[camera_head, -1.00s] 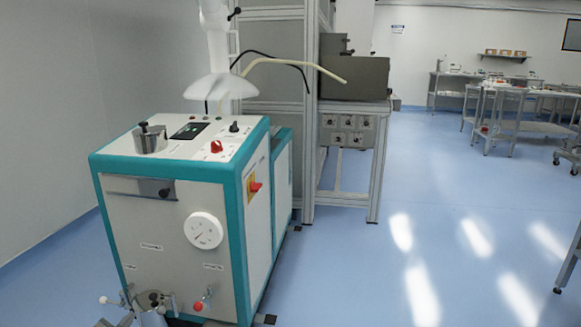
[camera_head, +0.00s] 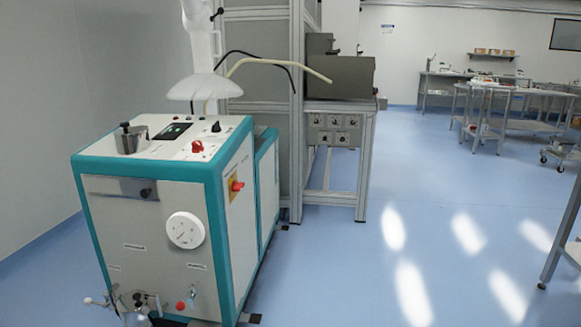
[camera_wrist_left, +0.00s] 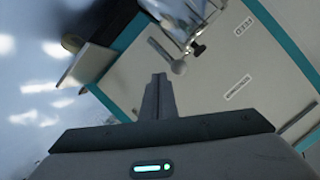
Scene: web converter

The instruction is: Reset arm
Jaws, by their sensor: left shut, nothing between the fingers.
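My left gripper (camera_wrist_left: 158,97) shows in the left wrist view, with its fingers shut together and nothing held. Its fingertips point at the front of a white and teal machine (camera_wrist_left: 265,60), near a metal fitting (camera_wrist_left: 182,20) with a black knob and a round-ended lever. I cannot tell whether they touch. In the head view the same machine (camera_head: 148,235) stands at the left, with the fittings (camera_head: 135,302) low on its front. I cannot clearly make out my left gripper there. My right gripper is not in view.
A white hood (camera_head: 203,86) hangs over the machine top, which carries a metal pot (camera_head: 131,139) and a red knob (camera_head: 197,146). A metal frame bench (camera_head: 338,135) stands behind. Tables (camera_head: 500,92) are at the back right. The blue floor (camera_head: 400,260) at centre right is clear.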

